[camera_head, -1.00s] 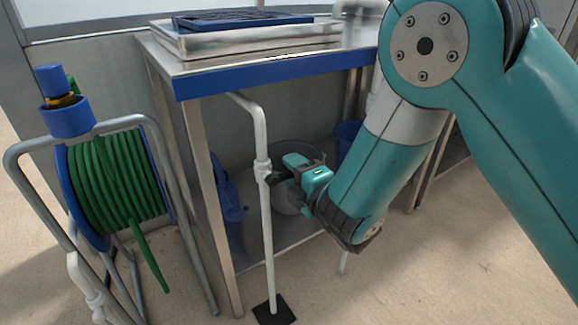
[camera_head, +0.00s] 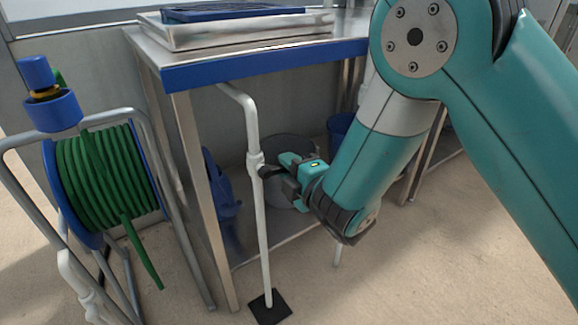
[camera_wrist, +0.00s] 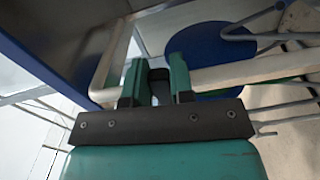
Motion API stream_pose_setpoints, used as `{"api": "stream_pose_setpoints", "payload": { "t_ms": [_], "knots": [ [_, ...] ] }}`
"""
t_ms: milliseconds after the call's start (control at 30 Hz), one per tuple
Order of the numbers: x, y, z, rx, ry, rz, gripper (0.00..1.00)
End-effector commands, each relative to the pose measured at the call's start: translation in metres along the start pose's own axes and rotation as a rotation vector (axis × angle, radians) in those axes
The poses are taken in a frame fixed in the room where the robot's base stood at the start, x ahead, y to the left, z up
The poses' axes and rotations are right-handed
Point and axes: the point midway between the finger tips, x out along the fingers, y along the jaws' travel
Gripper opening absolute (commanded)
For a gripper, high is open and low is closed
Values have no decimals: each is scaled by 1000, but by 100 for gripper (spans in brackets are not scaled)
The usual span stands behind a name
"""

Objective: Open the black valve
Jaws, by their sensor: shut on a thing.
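The black valve handle (camera_head: 268,172) sits on the white standing pipe (camera_head: 261,220), at a thicker white fitting below the table's front edge. My gripper (camera_head: 277,172) is at the right of the pipe and shut on the handle. In the wrist view the two teal fingers of my gripper (camera_wrist: 157,85) close on the dark handle (camera_wrist: 158,76) between them. The pipe (camera_wrist: 240,73) runs off to the right behind the fingers there. The fingers hide most of the handle, so its exact angle is hard to tell.
A steel table with a blue front edge (camera_head: 270,66) stands over the pipe and carries a tray (camera_head: 235,30). A green hose reel (camera_head: 100,185) stands at the left. A grey bucket (camera_head: 292,150) and a blue bucket (camera_head: 338,132) are on the lower shelf.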

Motion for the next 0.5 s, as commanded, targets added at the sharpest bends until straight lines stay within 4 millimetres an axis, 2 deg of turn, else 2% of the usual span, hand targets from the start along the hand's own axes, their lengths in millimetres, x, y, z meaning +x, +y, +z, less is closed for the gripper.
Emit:
{"api": "stream_pose_setpoints", "payload": {
  "t_ms": [300, 500],
  "knots": [
    [-1, -20, -3, 271, 4, 0, 0],
    [-1, -26, -5, 408, 2, 2, 0]
  ]
}}
